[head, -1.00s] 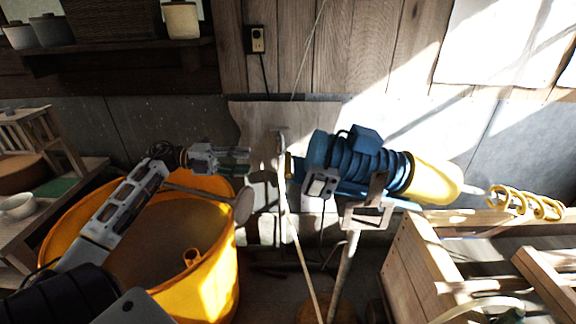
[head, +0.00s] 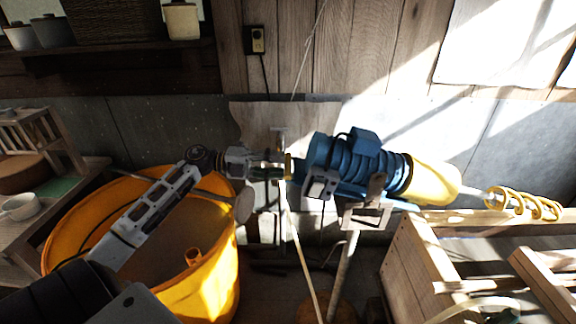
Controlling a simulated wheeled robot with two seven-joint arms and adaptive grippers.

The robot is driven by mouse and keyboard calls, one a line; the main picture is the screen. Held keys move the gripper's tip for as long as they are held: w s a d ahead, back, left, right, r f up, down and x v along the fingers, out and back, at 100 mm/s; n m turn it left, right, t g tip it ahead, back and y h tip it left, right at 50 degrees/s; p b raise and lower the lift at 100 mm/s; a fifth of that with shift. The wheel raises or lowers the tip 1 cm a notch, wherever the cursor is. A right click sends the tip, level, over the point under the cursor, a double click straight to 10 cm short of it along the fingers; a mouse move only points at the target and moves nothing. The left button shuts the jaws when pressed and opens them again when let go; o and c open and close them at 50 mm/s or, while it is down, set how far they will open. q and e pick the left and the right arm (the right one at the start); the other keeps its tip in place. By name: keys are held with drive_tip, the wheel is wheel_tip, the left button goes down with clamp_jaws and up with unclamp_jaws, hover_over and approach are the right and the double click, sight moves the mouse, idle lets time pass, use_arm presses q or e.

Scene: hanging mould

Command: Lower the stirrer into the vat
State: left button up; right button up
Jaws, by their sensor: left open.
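The stirrer has a blue ribbed motor (head: 335,155), a yellow cone (head: 433,180) and a yellow spiral (head: 525,204) at its right end. It lies roughly level on a stand, its spiral pointing right. The orange-yellow vat (head: 215,285) stands at the left, with the spiral well away from it. My left gripper (head: 280,164) is open at the left end of the motor, by an upright bar and a rope. Whether it touches the motor I cannot tell. My right gripper is not in view.
The metal stand (head: 349,262) holds the stirrer from below. A wooden crate (head: 405,262) is at the lower right, under the spiral. A rope (head: 299,258) runs down past my gripper. A side table with a bowl (head: 20,207) is at the left, and a wall is behind.

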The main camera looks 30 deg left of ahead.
sight(288, 166)
use_arm(q)
drive_tip(key=x, duration=0.2)
drive_tip(key=shift+w+d, duration=0.1)
drive_tip(key=shift+d, duration=0.2)
drive_tip(key=shift+w+d+p, duration=0.25)
drive_tip(key=shift+d+p, duration=0.05)
drive_tip(key=shift+d, duration=0.15)
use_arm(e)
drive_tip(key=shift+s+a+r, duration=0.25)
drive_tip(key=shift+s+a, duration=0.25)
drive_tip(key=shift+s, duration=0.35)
use_arm(q)
drive_tip(key=shift+c, duration=0.5)
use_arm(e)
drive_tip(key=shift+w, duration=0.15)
use_arm(q)
drive_tip(key=shift+w, duration=0.1)
clamp_jaws()
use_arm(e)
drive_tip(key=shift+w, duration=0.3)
